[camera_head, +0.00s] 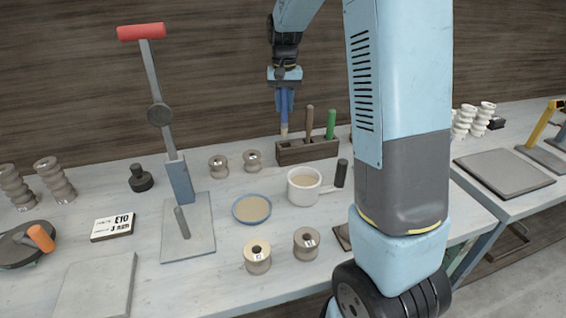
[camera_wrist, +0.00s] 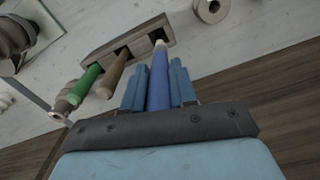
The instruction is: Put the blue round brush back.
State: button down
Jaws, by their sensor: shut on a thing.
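The blue round brush (camera_wrist: 159,77) is held between the fingers of my gripper (camera_wrist: 159,88), tip pointing down. In the head view my gripper (camera_head: 284,101) is above the left end of a dark brush holder block (camera_head: 308,152), with the pale brush tip (camera_head: 284,130) just over it. In the wrist view the brush tip overlaps the end of the holder (camera_wrist: 113,45); I cannot tell whether it is inside a slot. A brown-handled tool (camera_head: 309,121) and a green-handled tool (camera_head: 331,124) stand upright in the holder's other slots.
A white pot (camera_head: 304,196) with a dark handle stands in front of the holder. Two spools (camera_head: 252,160) are to its left. A blue-rimmed dish (camera_head: 252,219) and a red-handled lever press (camera_head: 178,180) are further left. The wall is close behind.

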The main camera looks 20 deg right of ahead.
aim_at(285, 132)
jog(key=shift+d+f, duration=0.2)
jog(key=shift+f, duration=4.8)
jog(key=c, duration=0.9)
grip_release()
